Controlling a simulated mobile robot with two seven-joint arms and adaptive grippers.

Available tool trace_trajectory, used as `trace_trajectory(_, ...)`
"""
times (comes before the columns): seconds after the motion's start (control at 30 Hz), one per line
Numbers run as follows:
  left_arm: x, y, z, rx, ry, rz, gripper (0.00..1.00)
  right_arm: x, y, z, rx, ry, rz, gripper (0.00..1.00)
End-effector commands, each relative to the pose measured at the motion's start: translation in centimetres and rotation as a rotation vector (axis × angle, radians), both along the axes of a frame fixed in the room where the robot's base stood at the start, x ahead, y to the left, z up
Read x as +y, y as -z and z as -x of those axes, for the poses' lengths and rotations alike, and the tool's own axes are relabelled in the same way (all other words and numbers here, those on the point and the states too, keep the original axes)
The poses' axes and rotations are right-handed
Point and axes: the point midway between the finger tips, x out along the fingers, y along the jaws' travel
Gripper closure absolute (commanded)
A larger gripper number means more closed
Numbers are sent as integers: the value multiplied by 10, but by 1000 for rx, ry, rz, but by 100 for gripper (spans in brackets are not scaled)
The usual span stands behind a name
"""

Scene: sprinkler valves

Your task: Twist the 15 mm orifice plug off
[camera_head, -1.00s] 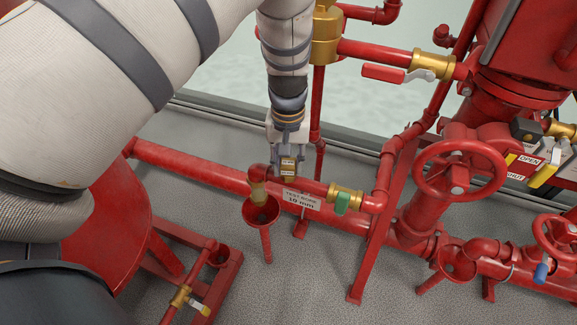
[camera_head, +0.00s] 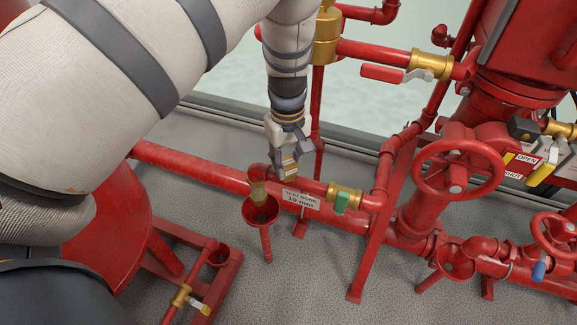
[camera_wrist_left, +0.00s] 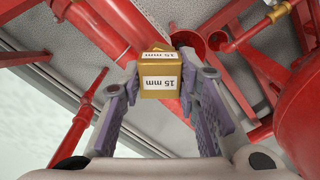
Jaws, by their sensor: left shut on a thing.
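The 15 mm orifice plug (camera_head: 290,169) is a small brass block with white "15 mm" labels. In the left wrist view the plug (camera_wrist_left: 161,87) sits between the two fingers. My left gripper (camera_head: 289,161) reaches down from above and is shut on it. The plug is just above the red test pipe, right of a red elbow (camera_head: 257,172). I cannot tell whether it touches the pipe or is seated in anything. My right gripper is in neither view.
Below the elbow a brass outlet (camera_head: 257,194) points into a red funnel (camera_head: 262,211). A white test bore sign (camera_head: 301,198) and a green-handled brass valve (camera_head: 343,198) are right of it. A large red handwheel (camera_head: 459,168) stands farther right.

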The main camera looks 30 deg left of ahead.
Motion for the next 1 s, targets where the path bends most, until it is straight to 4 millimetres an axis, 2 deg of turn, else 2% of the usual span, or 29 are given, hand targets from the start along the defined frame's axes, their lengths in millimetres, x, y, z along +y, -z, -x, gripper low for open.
trace_trajectory(0.07, -1, 1, 1, 2, -37, 2, 100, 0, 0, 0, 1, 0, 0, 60)
trace_trajectory(0.2, -1, 1, 1, 2, -252, 2, 100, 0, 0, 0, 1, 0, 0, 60)
trace_trajectory(0.47, -1, 1, 1, 2, -295, 3, 100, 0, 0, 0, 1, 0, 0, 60)
trace_trajectory(0.6, -2, 2, 1, 3, -511, 2, 100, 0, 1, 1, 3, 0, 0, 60)
trace_trajectory(0.87, -2, 1, 1, 4, -563, 3, 100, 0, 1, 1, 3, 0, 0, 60)
trace_trajectory(1.0, -1, 2, 1, 4, -746, 1, 100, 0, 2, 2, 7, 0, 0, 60)
